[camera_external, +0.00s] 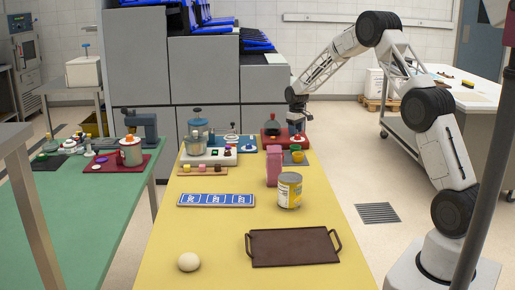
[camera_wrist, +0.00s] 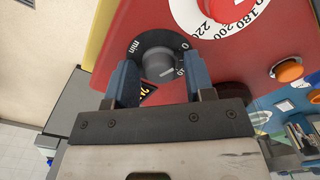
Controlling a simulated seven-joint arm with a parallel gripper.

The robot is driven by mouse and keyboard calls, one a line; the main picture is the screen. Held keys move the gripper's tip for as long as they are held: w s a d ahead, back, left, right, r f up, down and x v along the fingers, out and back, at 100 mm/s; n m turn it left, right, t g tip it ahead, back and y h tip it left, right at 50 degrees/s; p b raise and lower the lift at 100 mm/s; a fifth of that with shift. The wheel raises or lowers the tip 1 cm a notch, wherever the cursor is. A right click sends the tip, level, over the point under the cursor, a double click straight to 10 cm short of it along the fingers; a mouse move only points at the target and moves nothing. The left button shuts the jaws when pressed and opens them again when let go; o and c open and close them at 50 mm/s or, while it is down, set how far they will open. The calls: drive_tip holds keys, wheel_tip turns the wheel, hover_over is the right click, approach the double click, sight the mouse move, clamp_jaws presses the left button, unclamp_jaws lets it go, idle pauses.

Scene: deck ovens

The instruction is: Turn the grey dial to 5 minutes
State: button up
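The grey dial (camera_wrist: 157,63) sits in a black ring on a red panel (camera_wrist: 225,70) in the wrist view. The ring reads "min", with a 0 at its upper right and a partly covered number below. A short light mark shows on the dial face, pointing toward the right. My gripper (camera_wrist: 160,72) has its two blue fingers on either side of the dial; whether they touch it is not clear. In the external view my gripper (camera_external: 297,123) reaches down over the red unit (camera_external: 268,141) at the table's far end; the dial is too small to make out there.
A larger white scale (camera_wrist: 235,15) with 180 and 200 lies above the dial. An orange knob (camera_wrist: 289,70) is to the right. On the yellow table (camera_external: 215,235) stand a pink box (camera_external: 273,165), a can (camera_external: 289,190) and a brown tray (camera_external: 292,247).

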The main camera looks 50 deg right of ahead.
drive_tip(key=c, duration=0.6)
drive_tip(key=shift+c, duration=0.2)
drive_tip(key=shift+m, duration=0.5)
drive_tip(key=m, duration=0.2)
drive_tip(key=shift+m, duration=2)
drive_tip(key=o, duration=0.9)
